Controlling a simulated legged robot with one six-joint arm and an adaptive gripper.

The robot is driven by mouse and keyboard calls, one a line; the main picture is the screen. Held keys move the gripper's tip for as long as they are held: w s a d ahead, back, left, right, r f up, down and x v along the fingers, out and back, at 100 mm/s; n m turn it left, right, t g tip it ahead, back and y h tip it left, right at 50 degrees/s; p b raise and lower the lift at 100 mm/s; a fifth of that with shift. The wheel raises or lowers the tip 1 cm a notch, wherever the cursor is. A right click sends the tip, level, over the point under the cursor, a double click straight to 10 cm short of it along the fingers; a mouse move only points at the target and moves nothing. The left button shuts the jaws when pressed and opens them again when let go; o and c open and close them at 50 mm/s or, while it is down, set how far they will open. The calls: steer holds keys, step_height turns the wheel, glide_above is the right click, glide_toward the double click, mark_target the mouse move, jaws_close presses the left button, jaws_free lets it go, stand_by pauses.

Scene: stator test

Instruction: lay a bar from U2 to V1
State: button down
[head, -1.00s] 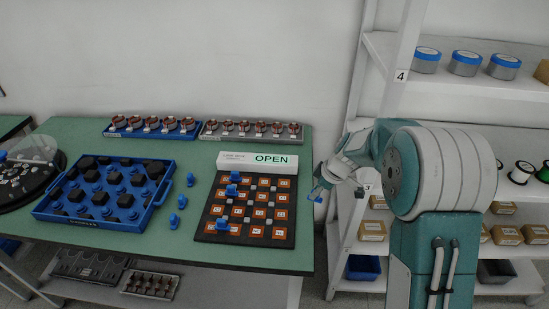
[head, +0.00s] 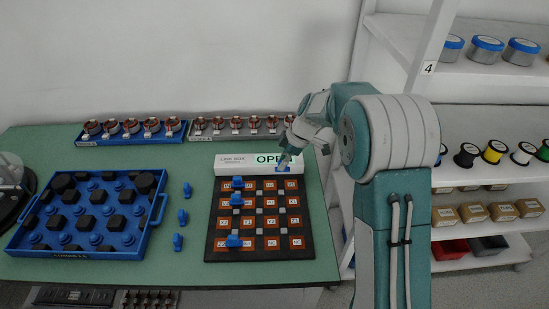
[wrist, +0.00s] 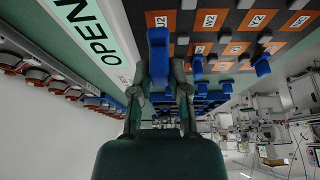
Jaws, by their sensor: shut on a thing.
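The terminal board (head: 211,235) is a black plate with rows of orange labelled tiles on the green table; its labels are too small to read surely in the head view. Three blue bars lie on its left part, one of them at the front (head: 234,241). My gripper (head: 284,168) is over the board's back right corner, in front of the white sign box reading OPEN (head: 232,161). In the wrist view my gripper (wrist: 160,85) is shut on a blue bar (wrist: 159,55), held between the fingertips beside the sign; orange tiles lie beyond.
Three loose blue pieces (head: 182,217) stand on the table left of the board. A blue tray (head: 66,253) with black and blue parts is farther left. Two racks of copper-coloured parts (head: 131,138) line the back. White shelves (head: 480,89) stand at the right.

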steer(key=shift+d+f, duration=0.25)
steer(key=shift+f, duration=0.4)
steer(key=x, duration=0.3)
steer(key=shift+a+f, duration=0.1)
steer(key=shift+a, duration=0.2)
steer(key=shift+f, duration=0.25)
steer(key=shift+d+f, duration=0.1)
steer(key=shift+d, duration=0.55)
steer(key=shift+a, duration=0.65)
steer(key=shift+d, duration=0.1)
steer(key=shift+d, duration=0.15)
steer(key=shift+d+f, duration=0.2)
steer(key=shift+f, duration=0.4)
